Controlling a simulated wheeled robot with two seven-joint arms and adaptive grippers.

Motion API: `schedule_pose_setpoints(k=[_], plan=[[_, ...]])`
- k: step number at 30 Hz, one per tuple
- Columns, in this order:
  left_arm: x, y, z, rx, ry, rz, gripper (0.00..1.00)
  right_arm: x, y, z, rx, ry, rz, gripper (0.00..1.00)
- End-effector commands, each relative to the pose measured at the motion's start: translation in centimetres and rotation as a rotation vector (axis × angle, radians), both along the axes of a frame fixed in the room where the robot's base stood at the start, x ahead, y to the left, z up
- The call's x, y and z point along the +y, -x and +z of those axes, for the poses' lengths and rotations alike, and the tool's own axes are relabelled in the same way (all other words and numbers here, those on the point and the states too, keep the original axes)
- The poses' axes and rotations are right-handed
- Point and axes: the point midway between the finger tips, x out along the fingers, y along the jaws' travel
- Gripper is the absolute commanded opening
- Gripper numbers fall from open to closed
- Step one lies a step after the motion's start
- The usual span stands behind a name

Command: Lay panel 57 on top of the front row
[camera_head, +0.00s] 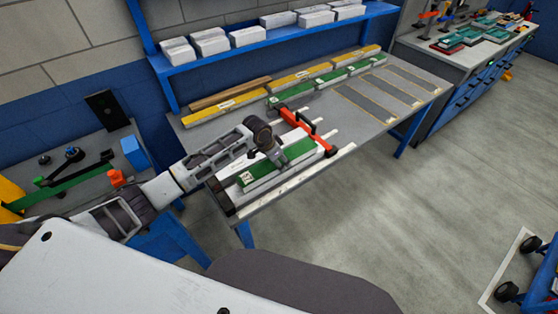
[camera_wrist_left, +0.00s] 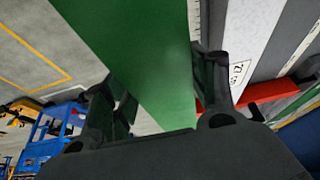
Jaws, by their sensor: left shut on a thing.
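My left gripper (camera_head: 272,153) is over the near part of the grey table and is shut on a green panel (camera_head: 258,172). In the left wrist view the green panel (camera_wrist_left: 150,60) runs between the two fingers (camera_wrist_left: 165,105). Its number is too small to read for sure. White panel faces show close beside and under it; whether it touches them I cannot tell. A row of green-topped panels (camera_head: 335,75) lies further back, with yellow-topped panels (camera_head: 290,82) behind it. My right gripper is not in view.
Grey marked strips (camera_head: 385,95) at the table's right are bare. A blue shelf with white blocks (camera_head: 210,42) is above the back edge. A side bench (camera_head: 85,165) stands left.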

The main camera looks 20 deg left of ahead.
Motion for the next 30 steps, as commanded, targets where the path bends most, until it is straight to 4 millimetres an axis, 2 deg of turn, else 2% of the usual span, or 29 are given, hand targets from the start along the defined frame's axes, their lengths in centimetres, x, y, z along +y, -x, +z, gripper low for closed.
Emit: schedule_pose_setpoints(k=[30], plan=[[0.0,0.0,-1.1,0.000,0.000,0.000,0.29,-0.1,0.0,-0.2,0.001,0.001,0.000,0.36]])
